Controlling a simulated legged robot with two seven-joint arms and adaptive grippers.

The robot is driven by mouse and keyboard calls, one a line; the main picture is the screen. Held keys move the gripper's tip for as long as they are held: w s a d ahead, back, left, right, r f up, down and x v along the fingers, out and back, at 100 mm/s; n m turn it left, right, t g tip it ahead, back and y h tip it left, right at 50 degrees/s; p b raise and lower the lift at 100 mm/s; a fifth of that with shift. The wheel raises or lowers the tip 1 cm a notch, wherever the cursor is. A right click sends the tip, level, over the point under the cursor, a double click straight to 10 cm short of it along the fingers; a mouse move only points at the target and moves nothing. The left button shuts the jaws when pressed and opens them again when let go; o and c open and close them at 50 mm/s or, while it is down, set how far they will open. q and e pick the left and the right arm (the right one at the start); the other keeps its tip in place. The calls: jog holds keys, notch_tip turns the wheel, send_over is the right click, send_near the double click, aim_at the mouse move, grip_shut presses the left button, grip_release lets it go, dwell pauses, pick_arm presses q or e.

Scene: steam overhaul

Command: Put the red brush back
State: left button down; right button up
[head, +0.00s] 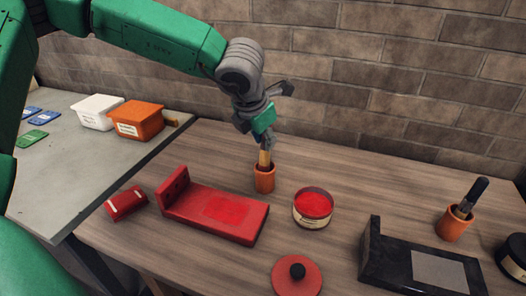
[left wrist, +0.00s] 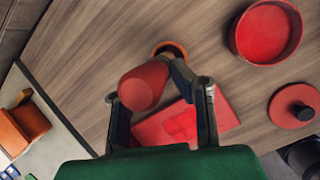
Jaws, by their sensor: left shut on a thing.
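The red brush shows in the left wrist view as a thick red handle (left wrist: 143,88) between the fingers of my left gripper (left wrist: 160,100). My left gripper also shows in the head view (head: 262,130), above a small terracotta cup (head: 264,180). The gripper is shut on the brush. The brush's tan lower part (head: 264,159) points down at the cup mouth and seems to reach into it; its tip is hidden. The cup's orange rim (left wrist: 170,47) shows just beyond the brush in the left wrist view. My right gripper is not in view.
A red stand (head: 215,211), an open tin of red paste (head: 313,207) and a red lid (head: 297,277) are near the cup. A red can (head: 126,204) lies left. A second cup (head: 455,223) with a black brush and a black stand (head: 420,268) are right.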

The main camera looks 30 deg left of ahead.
aim_at(261, 154)
pick_arm(q)
jog(key=r, duration=0.2)
jog(key=d+r, duration=0.1)
jog(key=r, duration=0.1)
jog(key=shift+r+p, duration=0.15)
jog(key=shift+p, duration=0.2)
jog(key=shift+m+h, duration=0.4)
jog(key=shift+h, duration=0.1)
jog(key=f, duration=0.2)
jog(key=a+f, duration=0.1)
jog(key=f+b, duration=0.1)
jog(key=f, duration=0.1)
jog(key=shift+a+f, duration=0.3)
jog(key=shift+f, duration=0.05)
jog(key=shift+w+d+f, duration=0.1)
jog(key=shift+d+f, duration=0.05)
jog(key=shift+f, duration=1.15)
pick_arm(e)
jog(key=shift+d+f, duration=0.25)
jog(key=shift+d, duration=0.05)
pick_arm(q)
jog(key=shift+a, duration=0.25)
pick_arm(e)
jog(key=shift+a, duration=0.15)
pick_arm(q)
jog(key=shift+d+f, duration=0.15)
jog(key=shift+f, duration=0.05)
